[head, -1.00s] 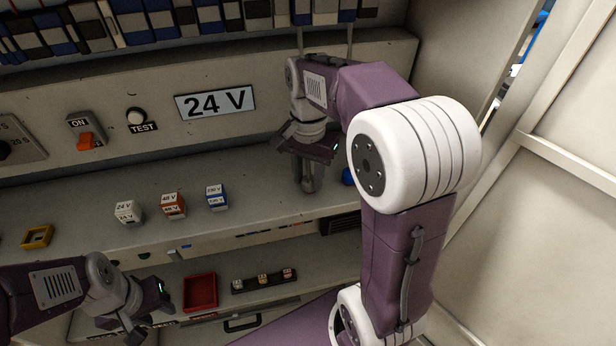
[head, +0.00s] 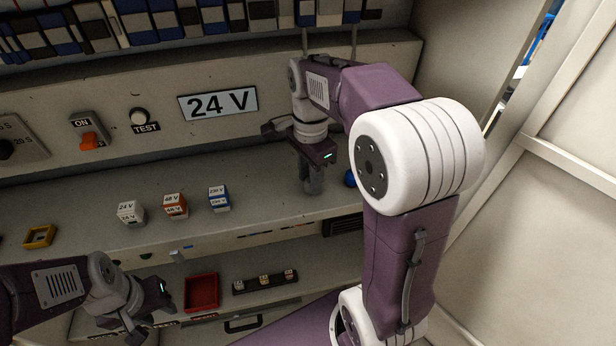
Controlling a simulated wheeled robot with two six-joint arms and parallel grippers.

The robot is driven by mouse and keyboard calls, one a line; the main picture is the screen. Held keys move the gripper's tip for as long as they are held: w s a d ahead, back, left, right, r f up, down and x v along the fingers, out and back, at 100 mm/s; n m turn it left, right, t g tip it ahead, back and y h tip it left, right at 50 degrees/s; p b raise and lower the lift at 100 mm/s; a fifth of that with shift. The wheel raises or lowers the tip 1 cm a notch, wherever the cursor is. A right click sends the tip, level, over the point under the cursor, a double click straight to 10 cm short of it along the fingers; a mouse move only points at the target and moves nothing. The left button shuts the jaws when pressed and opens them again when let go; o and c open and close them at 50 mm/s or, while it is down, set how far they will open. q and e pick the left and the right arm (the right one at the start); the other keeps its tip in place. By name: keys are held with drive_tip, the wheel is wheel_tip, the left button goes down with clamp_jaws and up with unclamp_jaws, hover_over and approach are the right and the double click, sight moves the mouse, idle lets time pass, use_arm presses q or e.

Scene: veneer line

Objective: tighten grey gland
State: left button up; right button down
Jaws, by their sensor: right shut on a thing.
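My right gripper (head: 313,186) points down at the right part of the shelf, below the 24 V sign. It is shut on the grey gland, which is mostly hidden by the fingers; finger and gland are hard to tell apart. A blue round piece (head: 349,178) shows just right of it, partly behind my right arm. My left gripper (head: 150,310) is low at the left, in front of the lower shelf. Its fingers are too unclear to tell open from shut.
White (head: 131,213), red (head: 176,206) and blue (head: 219,197) labelled blocks stand on the shelf (head: 270,200), with a yellow frame (head: 39,237) further left. A red tray (head: 202,292) and a dark rack (head: 265,283) sit below. The panel bears an orange switch (head: 90,141).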

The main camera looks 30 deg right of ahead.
drive_tip(key=shift+w+d+r, duration=0.1)
drive_tip(key=shift+d, duration=0.05)
drive_tip(key=c, duration=1.1)
unclamp_jaws()
drive_tip(key=shift+c, duration=0.2)
drive_tip(key=shift+o, duration=0.7)
drive_tip(key=shift+d, duration=0.4)
drive_tip(key=shift+r, duration=0.1)
wheel_tip(320, 180, up, 8)
drive_tip(key=shift+f+b, duration=0.15)
drive_tip(key=shift+b, duration=0.65)
use_arm(q)
drive_tip(key=shift+w+d+f, duration=0.1)
drive_tip(key=shift+d+f, duration=0.2)
drive_tip(key=shift+f, duration=0.45)
use_arm(e)
drive_tip(key=shift+d+r, duration=0.1)
drive_tip(key=shift+r, duration=0.35)
use_arm(q)
drive_tip(key=shift+a, duration=0.1)
